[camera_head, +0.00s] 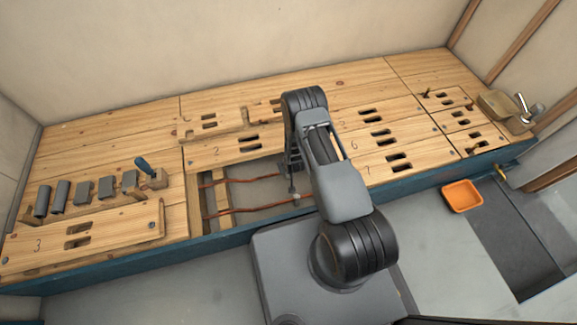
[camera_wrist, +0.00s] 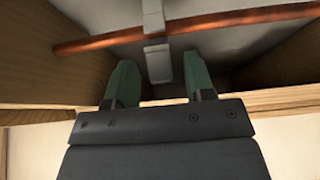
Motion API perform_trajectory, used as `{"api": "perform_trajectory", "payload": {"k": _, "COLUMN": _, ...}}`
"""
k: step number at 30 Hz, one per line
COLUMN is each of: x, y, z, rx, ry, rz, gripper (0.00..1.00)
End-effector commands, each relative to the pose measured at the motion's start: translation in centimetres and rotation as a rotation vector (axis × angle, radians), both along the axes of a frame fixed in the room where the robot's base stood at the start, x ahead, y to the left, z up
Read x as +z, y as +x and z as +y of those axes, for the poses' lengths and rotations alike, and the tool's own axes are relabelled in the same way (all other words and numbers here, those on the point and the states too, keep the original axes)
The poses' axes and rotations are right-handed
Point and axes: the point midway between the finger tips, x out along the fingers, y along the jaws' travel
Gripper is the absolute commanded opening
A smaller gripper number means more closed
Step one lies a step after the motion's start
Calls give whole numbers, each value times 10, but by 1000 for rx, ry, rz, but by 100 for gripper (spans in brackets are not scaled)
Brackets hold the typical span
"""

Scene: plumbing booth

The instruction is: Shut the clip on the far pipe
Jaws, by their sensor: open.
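In the head view two copper pipes cross an opening in the bench, the far pipe (camera_head: 235,181) and the near pipe (camera_head: 245,210). My arm hides their right parts, and my fingertips are not clear there. In the wrist view my gripper (camera_wrist: 160,82) is open and empty, its two green fingers apart. Just beyond the fingertips a grey clip (camera_wrist: 157,58) sits at a copper pipe (camera_wrist: 220,22), roughly centred between the fingers. Its narrow upper part runs up past the pipe. I cannot tell from this view whether it is shut.
Wooden side walls (camera_wrist: 25,55) and a board edge (camera_wrist: 285,98) bound the opening closely. Lidded bench panels lie on both sides. An orange tray (camera_head: 462,196) is on the floor at the right.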

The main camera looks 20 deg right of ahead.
Motion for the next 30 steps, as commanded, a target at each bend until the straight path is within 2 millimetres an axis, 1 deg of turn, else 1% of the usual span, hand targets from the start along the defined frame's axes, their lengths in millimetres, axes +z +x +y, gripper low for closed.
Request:
{"api": "perform_trajectory", "payload": {"k": 4, "x": 3, "y": -1, "z": 0, "rx": 0, "ry": 0, "rz": 0, "gripper": 49}}
{"api": "perform_trajectory", "payload": {"k": 7, "x": 13, "y": -6, "z": 0, "rx": 0, "ry": 0, "rz": 1, "gripper": 49}}
{"api": "perform_trajectory", "payload": {"k": 11, "x": 36, "y": -16, "z": 0, "rx": 0, "ry": 0, "rz": 0, "gripper": 49}}
{"api": "perform_trajectory", "payload": {"k": 15, "x": 63, "y": -30, "z": 0, "rx": 0, "ry": 0, "rz": 0, "gripper": 49}}
{"api": "perform_trajectory", "payload": {"k": 21, "x": 94, "y": -48, "z": 0, "rx": 0, "ry": 0, "rz": 0, "gripper": 49}}
{"api": "perform_trajectory", "payload": {"k": 27, "x": 114, "y": -60, "z": 0, "rx": 0, "ry": 0, "rz": -1, "gripper": 49}}
{"api": "perform_trajectory", "payload": {"k": 30, "x": 119, "y": -63, "z": 0, "rx": 0, "ry": 0, "rz": 0, "gripper": 49}}
